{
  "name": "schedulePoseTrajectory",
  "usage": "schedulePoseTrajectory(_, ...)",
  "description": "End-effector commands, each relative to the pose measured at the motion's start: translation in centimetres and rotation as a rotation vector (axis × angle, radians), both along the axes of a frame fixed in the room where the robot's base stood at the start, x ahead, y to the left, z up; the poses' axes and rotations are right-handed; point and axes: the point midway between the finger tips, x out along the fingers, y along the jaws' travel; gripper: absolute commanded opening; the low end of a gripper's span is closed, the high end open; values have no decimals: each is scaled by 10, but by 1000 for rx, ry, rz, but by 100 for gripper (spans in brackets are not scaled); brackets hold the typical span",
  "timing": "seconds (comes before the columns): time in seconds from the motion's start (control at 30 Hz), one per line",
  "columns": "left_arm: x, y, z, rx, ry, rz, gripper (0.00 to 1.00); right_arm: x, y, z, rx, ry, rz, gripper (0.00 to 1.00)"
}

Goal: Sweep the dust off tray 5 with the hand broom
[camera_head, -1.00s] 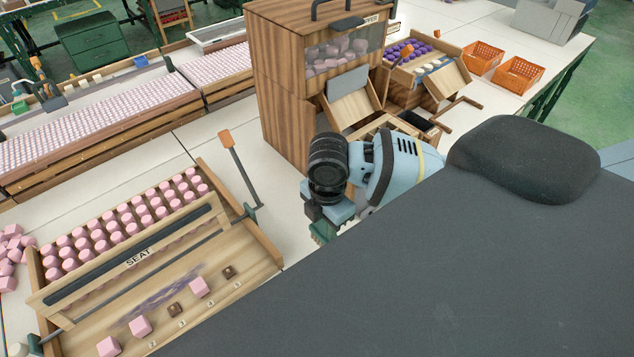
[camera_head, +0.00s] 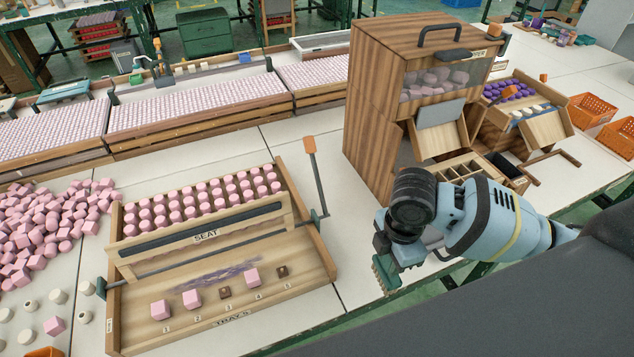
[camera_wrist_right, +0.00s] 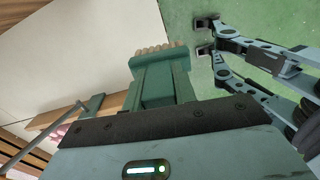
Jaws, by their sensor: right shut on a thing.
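Tray 5 (camera_head: 130,300) is a wooden tray on the white table, left of centre in the head view. Its front board has numbered spots 1 to 5, with pink cubes on some and small brown cubes on others. A purple-grey dust smear (camera_head: 222,274) lies behind the cubes. My right gripper (camera_head: 388,250) is right of the tray, apart from it, and shut on the green hand broom (camera_head: 385,275). In the right wrist view, the broom (camera_wrist_right: 155,80) shows with its tan bristles at the top. My left gripper does not show in the head view.
Pink pieces stand in rows at the tray's back, behind a SEAT bar (camera_head: 205,236). An upright lever (camera_head: 316,180) rises at its right. A wooden hopper cabinet (camera_head: 374,110) stands behind my right gripper. Loose pink pieces (camera_head: 40,225) lie left. Clear table separates tray and broom.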

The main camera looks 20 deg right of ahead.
Motion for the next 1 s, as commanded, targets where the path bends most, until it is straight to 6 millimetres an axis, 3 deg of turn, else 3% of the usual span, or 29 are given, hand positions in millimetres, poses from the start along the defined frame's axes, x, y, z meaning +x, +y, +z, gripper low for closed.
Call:
schedulePoseTrajectory(0.7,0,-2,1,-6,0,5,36,40,37,81,8,7,-1193,9)
schedulePoseTrajectory(1.0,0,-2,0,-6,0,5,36,46,45,104,-1,3,-1517,9)
